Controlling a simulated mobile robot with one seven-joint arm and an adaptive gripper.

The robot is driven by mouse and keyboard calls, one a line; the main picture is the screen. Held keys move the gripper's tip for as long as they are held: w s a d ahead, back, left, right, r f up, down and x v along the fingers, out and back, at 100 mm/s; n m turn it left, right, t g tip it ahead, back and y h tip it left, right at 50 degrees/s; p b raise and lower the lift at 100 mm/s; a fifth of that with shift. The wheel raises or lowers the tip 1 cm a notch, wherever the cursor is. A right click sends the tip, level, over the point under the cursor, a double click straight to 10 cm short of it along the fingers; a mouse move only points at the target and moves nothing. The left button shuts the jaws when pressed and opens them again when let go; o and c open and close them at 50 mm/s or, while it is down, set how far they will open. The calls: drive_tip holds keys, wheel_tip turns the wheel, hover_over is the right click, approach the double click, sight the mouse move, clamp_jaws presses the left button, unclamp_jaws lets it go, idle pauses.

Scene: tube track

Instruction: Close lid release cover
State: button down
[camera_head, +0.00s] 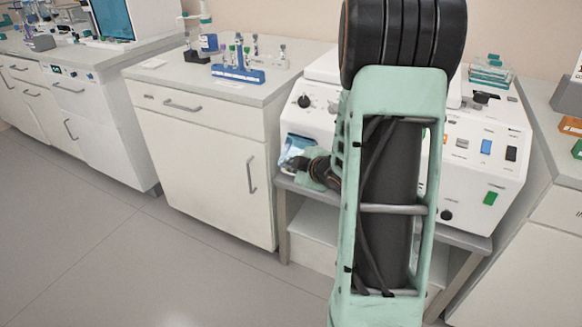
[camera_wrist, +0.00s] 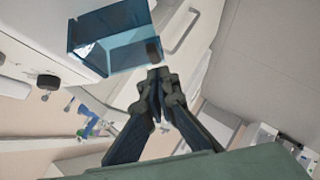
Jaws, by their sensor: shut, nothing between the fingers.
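The lid release cover (camera_wrist: 137,57) is a see-through blue panel on the front of the white machine (camera_wrist: 30,25). In the wrist view it stands out from the machine's face, swung open at an angle. In the head view the cover (camera_head: 293,143) shows small at the machine's lower left front. My gripper (camera_wrist: 157,76) is shut and empty, its fingertips close to the cover's outer edge. I cannot tell if they touch it. In the head view my arm hides the middle of the machine, and my gripper (camera_head: 298,163) is small and partly blurred against the cover.
The machine stands on a grey-topped stand (camera_head: 300,187). To its left is a white cabinet (camera_head: 205,150) with a blue tube rack (camera_head: 238,74) on top. Another bench (camera_head: 550,165) stands close on the right. The floor (camera_head: 130,250) at front left is clear.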

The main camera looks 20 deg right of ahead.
drive_tip(key=shift+w+d+f, duration=0.3)
drive_tip(key=shift+d+f, duration=0.1)
drive_tip(key=shift+f, duration=0.1)
drive_tip(key=shift+f, duration=0.1)
drive_tip(key=w+d+f+b, duration=0.3)
drive_tip(key=f+b, duration=0.4)
drive_tip(key=f, duration=0.3)
drive_tip(key=shift+d+b, duration=0.4)
drive_tip(key=shift+r, duration=0.2)
idle(0.5)
